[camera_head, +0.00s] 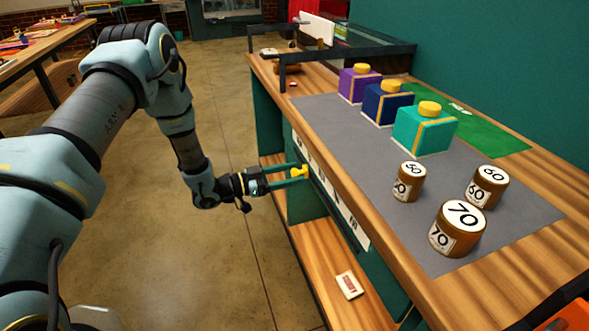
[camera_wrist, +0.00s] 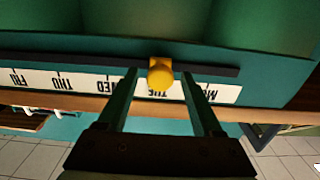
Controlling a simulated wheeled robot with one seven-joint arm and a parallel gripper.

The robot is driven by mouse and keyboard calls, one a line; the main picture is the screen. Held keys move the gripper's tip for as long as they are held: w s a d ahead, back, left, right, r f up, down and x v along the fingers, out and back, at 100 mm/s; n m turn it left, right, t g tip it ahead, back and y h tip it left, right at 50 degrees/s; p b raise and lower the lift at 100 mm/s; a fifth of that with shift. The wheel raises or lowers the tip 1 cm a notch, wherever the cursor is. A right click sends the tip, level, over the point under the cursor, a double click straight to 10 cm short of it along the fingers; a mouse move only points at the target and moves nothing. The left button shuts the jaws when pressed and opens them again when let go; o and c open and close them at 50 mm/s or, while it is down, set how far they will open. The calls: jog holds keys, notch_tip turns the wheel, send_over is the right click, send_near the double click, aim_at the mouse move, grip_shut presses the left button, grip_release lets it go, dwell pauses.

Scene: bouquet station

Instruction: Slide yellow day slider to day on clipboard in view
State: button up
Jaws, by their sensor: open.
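The yellow day slider knob (camera_head: 299,172) sits on the front edge of the bench. In the wrist view the knob (camera_wrist: 160,76) is on a dark rail above a white day strip (camera_wrist: 60,83), whose labels appear upside down. The knob is by the TUE label, with WED to its left and M at the far right. My gripper (camera_head: 297,174) is open at the rail. Its fingers (camera_wrist: 160,80) stand on either side of the knob, with a visible gap on each side. No clipboard with a readable day shows; a white board (camera_head: 317,28) at the back is unreadable.
The grey mat (camera_head: 330,120) on the bench top holds purple (camera_head: 358,86), blue (camera_head: 387,108) and teal (camera_head: 423,134) boxes and numbered round weights (camera_head: 460,228). A small white card (camera_head: 349,285) lies on the lower shelf. The floor left of the bench is clear.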

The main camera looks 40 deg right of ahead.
jog(key=shift+s+d, duration=0.2)
jog(key=shift+d, duration=0.3)
grip_shut()
dwell(1.2)
